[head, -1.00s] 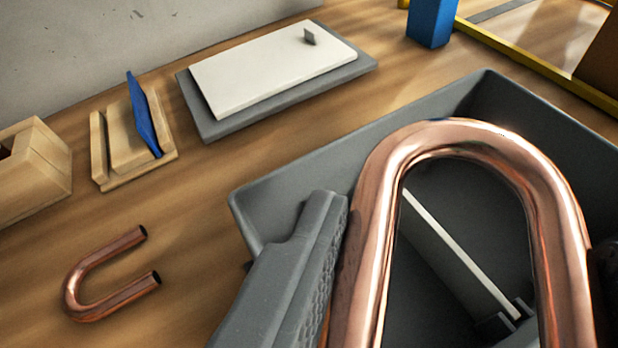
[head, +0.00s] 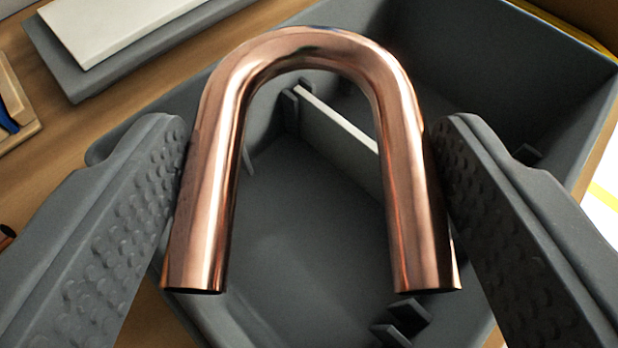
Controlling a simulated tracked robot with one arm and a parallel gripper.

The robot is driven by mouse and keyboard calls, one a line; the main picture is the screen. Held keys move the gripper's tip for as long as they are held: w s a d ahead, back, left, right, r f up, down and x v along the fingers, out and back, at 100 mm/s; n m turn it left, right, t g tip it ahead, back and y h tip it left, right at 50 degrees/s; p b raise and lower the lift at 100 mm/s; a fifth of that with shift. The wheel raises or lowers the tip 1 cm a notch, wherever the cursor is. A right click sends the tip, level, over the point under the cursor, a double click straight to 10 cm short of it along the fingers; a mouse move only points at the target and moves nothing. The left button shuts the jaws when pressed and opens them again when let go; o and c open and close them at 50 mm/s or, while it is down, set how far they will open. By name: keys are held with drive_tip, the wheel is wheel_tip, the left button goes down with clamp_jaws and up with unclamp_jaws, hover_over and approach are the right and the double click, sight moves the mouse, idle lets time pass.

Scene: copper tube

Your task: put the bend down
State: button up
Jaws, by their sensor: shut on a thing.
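The bend (head: 213,190) is a shiny copper U-shaped tube in the middle of the head view, its curve pointing away and both open ends facing me. My gripper (head: 311,150) is shut on it, one ridged grey finger against the outside of each leg. The bend is held over a grey bin (head: 500,70). A thin pale-topped divider (head: 340,130) crosses the bin behind the bend. Parts of the bin floor and divider are hidden by the bend and fingers.
A white plate on a grey base (head: 95,30) lies at the upper left. Part of a wooden holder (head: 22,115) with a blue piece shows at the left edge. A small slotted block (head: 402,325) stands in the near part of the bin. The bin floor (head: 300,220) looks clear.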

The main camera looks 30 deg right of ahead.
drive_tip(key=shift+f, duration=0.6)
drive_tip(key=o, duration=1)
drive_tip(key=shift+r, duration=0.1)
drive_tip(key=shift+s+a+r, duration=0.1)
drive_tip(key=shift+r, duration=0.6)
drive_tip(key=v, duration=1.1)
drive_tip(key=shift+s+a, duration=0.15)
drive_tip(key=shift+s, duration=0.15)
